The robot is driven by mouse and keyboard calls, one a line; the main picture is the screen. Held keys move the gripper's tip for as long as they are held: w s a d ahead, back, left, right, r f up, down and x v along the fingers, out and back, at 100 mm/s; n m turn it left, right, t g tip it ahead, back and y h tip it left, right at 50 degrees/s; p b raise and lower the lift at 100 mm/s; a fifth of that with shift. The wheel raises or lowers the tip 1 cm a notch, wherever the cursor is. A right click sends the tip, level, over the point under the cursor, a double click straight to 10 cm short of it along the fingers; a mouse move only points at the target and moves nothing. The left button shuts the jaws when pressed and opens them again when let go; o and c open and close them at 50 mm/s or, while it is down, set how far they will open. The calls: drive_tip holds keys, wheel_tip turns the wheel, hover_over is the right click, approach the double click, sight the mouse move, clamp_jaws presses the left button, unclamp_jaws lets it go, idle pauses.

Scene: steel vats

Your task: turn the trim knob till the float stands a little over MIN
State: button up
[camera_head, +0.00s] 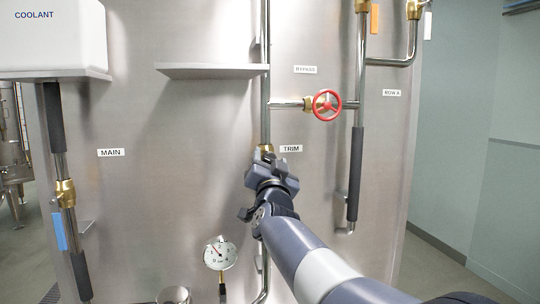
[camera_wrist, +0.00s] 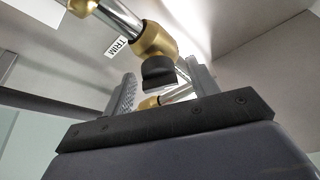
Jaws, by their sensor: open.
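The trim knob (camera_wrist: 158,73) is a short black cap on a brass valve body (camera_wrist: 155,40) in the wrist view. A TRIM label (camera_wrist: 117,46) is beside it. My gripper (camera_wrist: 165,84) is open, with one finger on each side of the knob in that view. I cannot tell whether either finger touches it. In the head view my gripper (camera_head: 270,165) is in front of the pipe, just left of and below the TRIM label (camera_head: 291,149). It hides the knob there; only a bit of brass shows above it. I can make out no float or MIN mark in either view.
A red handwheel (camera_head: 327,104) is up to the right, under a BYPASS label (camera_head: 305,69). A steel shelf (camera_head: 212,71) juts out at upper left. A round dial gauge (camera_head: 220,254) is below left of my gripper. A dark-sleeved pipe (camera_head: 355,172) runs down at right.

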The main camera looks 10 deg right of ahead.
drive_tip(key=shift+w+r, duration=0.15)
drive_tip(key=shift+w, duration=0.05)
drive_tip(key=shift+c, duration=0.4)
drive_tip(key=c, duration=0.9)
drive_tip(key=shift+r+m, duration=0.1)
drive_tip(key=shift+m, duration=0.2)
